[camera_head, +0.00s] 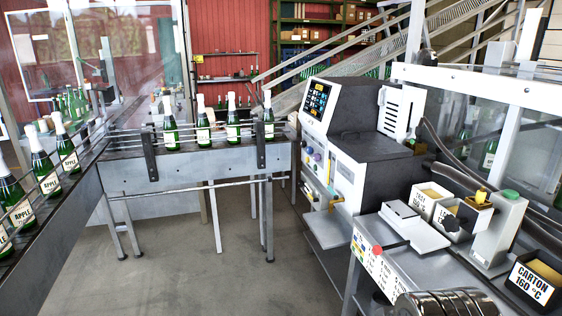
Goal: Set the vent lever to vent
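The vent lever cannot be picked out for sure at this size. The grey and white machine (362,128) stands right of centre, with a dark screen and coloured knobs on its sloped front. A small yellow handle-like part (336,201) sticks out low on this front. Another yellow part (481,196) sits on a dark block beside a grey upright device (500,228) on the right bench. No vent label or lever setting can be read. My gripper does not show.
Green bottles (232,120) with white tops stand on the railed conveyor (205,165) at left and centre. The right bench (400,265) carries a red button (377,250), open boxes and a "CARTON 160 °C" bin (530,284). Bare floor (190,270) lies between conveyor and bench.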

